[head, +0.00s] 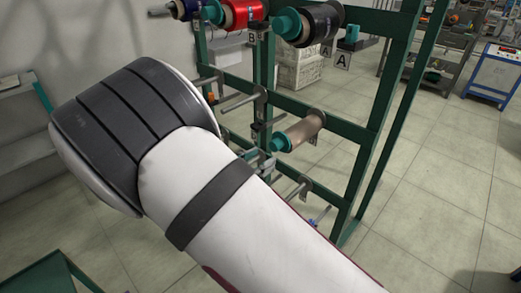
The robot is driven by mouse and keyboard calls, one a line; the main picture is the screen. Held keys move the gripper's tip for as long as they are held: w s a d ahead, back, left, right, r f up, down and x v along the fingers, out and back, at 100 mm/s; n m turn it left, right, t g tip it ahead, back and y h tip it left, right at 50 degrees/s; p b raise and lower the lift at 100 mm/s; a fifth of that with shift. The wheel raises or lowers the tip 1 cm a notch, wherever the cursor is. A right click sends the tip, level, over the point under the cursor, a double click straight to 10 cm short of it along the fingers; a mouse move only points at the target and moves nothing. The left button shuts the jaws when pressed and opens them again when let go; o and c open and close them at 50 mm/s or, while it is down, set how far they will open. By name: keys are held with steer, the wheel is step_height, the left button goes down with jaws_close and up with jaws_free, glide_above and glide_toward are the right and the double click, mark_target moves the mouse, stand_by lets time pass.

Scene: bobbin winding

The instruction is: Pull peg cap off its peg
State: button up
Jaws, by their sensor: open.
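A green rack (376,95) holds pegs with bobbins on them. A teal peg cap (279,144) sits at the near end of a tan bobbin (304,127) on the middle rack level. My gripper (264,161) shows only in part, just left of and below this cap, past the edge of my white arm. Its fingers look open, with nothing seen between them. I cannot tell whether they touch the cap. Other teal caps sit on a black bobbin (322,22) and a red bobbin (240,14) on the upper level, one cap (287,24) on the black one.
Bare pegs (240,101) stick out of the rack left of the tan bobbin, and more show lower down. My arm hides much of the lower rack. White crates (300,68) stand behind it. A blue-framed machine (493,75) stands far right. The tiled floor at right is clear.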

mark_target(273, 147)
steer(key=shift+n+t, duration=0.6)
steer(key=shift+n, duration=0.1)
steer(key=shift+w+d+f+b, duration=0.3)
steer(key=shift+w+d, duration=0.25)
steer(key=shift+w, duration=0.8)
steer(key=shift+w+d+f+b, duration=0.25)
steer(key=shift+w+d, duration=0.35)
steer(key=shift+w, duration=0.7)
steer(key=shift+w+d+f+b, duration=0.3)
steer(key=shift+w+d, duration=0.25)
steer(key=shift+w, duration=0.8)
jaws_close()
steer(key=shift+s+a, duration=0.15)
steer(key=shift+p+v, duration=0.95)
steer(key=shift+v, duration=1.85)
